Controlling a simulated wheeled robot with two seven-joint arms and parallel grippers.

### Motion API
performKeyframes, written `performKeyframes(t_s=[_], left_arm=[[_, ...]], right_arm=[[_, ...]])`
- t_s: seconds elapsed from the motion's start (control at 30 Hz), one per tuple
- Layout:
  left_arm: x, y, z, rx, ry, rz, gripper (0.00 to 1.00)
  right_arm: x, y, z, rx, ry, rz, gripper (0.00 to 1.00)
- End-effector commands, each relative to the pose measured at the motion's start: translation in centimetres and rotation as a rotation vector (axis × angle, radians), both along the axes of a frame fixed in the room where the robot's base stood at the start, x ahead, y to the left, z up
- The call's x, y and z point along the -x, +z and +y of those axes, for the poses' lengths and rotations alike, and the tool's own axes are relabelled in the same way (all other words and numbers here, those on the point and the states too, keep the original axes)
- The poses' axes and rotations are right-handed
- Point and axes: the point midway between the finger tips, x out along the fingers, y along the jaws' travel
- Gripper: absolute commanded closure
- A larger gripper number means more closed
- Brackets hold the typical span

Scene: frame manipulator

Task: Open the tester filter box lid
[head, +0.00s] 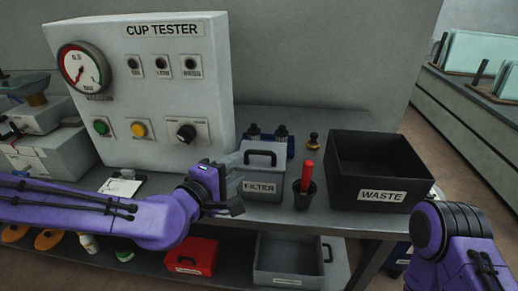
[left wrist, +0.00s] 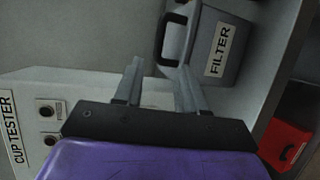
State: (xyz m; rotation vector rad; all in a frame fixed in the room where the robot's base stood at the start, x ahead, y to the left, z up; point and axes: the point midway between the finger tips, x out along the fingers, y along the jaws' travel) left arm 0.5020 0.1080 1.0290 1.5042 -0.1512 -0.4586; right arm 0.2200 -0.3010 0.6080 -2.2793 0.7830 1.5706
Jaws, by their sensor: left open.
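The grey filter box (head: 256,187) stands on the bench, with a white FILTER label on its front. Its lid (head: 278,150) looks closed and has a black handle (head: 262,154). My left gripper (head: 238,205) is open at the box's left front in the head view. In the left wrist view the open fingers (left wrist: 158,72) point toward the box (left wrist: 215,75), with the black handle (left wrist: 169,38) just beyond the tips. Nothing is between the fingers, and I cannot tell whether they touch the box. My right gripper is out of view; only the right arm shows.
The CUP TESTER panel (head: 150,100) stands behind left. A dark cup (head: 305,203) with a red-handled tool stands close right of the box, then the black WASTE bin (head: 374,196). A red box (head: 193,257) and grey drawer (head: 288,277) are below the bench top.

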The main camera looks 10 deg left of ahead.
Motion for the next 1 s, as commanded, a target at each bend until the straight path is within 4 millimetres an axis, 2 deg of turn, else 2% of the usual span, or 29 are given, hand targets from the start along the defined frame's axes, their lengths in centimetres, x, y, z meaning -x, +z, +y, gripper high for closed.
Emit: performKeyframes(t_s=[0.4,0.5,0.83,0.87,0.9,0.97,1.0], left_arm=[[-7.4,-1.3,-3.4,0.0,-0.004,0.0,0.6],[-8.6,-1.5,-3.8,0.001,-0.003,-0.001,0.6],[-9.3,-1.7,-4.0,0.001,-0.002,-0.001,0.6],[-9.3,-1.7,-4.0,0.001,-0.002,-0.002,0.63],[-9.3,-1.7,-4.0,0.001,-0.002,-0.002,0.76],[-9.3,-1.7,-4.0,0.001,-0.002,-0.001,0.96],[-9.3,-1.7,-4.0,0.001,-0.001,-0.001,1.0]], right_arm=[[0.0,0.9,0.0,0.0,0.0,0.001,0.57],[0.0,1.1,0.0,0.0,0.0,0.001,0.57],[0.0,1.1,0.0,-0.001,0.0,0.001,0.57],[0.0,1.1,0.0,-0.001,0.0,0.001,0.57],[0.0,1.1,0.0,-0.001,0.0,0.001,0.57],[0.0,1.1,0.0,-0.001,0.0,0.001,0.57],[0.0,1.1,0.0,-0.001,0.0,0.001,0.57]])
